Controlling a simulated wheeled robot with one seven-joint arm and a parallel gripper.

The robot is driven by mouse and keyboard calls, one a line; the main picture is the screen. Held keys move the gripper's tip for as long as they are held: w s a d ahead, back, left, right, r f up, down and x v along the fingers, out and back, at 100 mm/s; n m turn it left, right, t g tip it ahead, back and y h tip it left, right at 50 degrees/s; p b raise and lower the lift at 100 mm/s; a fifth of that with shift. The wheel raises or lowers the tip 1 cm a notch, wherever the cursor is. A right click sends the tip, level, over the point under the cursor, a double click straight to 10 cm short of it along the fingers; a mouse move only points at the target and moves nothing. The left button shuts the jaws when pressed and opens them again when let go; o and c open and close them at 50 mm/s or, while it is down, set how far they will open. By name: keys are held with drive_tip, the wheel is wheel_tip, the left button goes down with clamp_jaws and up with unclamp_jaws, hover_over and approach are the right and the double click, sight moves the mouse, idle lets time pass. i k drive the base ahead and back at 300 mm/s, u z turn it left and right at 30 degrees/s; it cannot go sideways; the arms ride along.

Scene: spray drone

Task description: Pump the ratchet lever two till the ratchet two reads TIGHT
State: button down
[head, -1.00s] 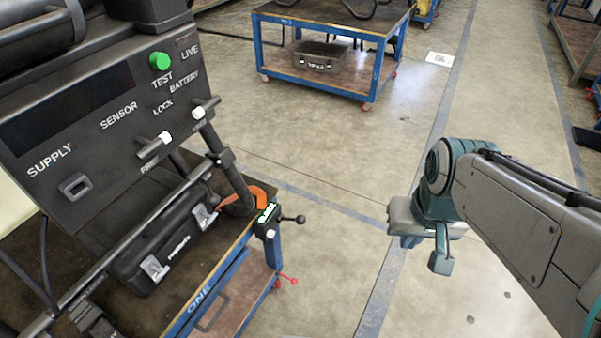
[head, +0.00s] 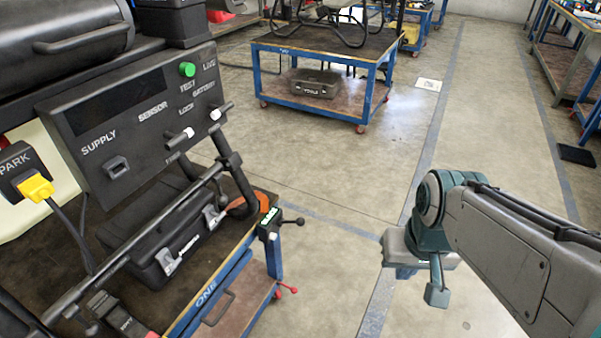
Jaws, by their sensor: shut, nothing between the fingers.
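The readout is too small to read, and I cannot tell whether this is ratchet two. A dark fitting (head: 108,312) on the cart's near edge, at the lower left, may be another ratchet. My gripper (head: 405,270) is shut and empty, over the floor well to the right of the cart and apart from the lever.
A panel (head: 140,115) with SUPPLY and SENSOR labels and a green button stands over the cart (head: 205,298). A black case (head: 165,238) lies under a bar (head: 150,232). Another cart (head: 315,88) stands behind. The floor between cart and arm is clear.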

sight(299, 222)
drive_tip(key=u, duration=0.25)
drive_tip(key=i, duration=1.05)
drive_tip(key=u, duration=0.25)
